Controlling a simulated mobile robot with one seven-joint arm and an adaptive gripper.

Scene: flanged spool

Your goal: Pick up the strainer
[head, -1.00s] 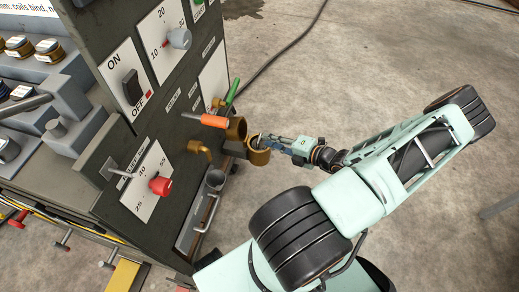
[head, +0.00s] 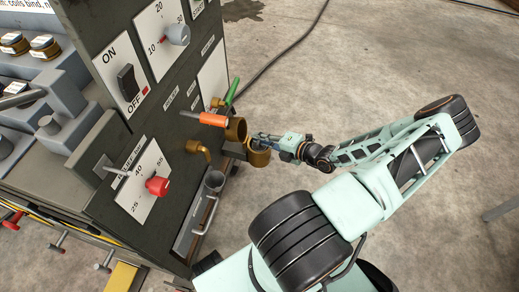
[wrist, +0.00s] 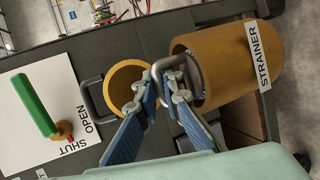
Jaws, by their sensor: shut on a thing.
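A brass cylinder labelled STRAINER (wrist: 228,62) lies across the right of the wrist view, its mouth facing left, with a grey rim inside. A grey loop handle (wrist: 163,65) stands at this mouth. My gripper (wrist: 158,88) is shut on the loop, its blue fingers coming up from below. Whether the loop belongs to a separate basket inside the cylinder I cannot tell. In the head view, my gripper (head: 262,138) is at the top of a brass pot (head: 259,156) beside the dark console, and its fingertips are small there.
A green valve handle (wrist: 35,103) is left in the wrist view. Open concrete floor (head: 370,60) lies right of the console.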

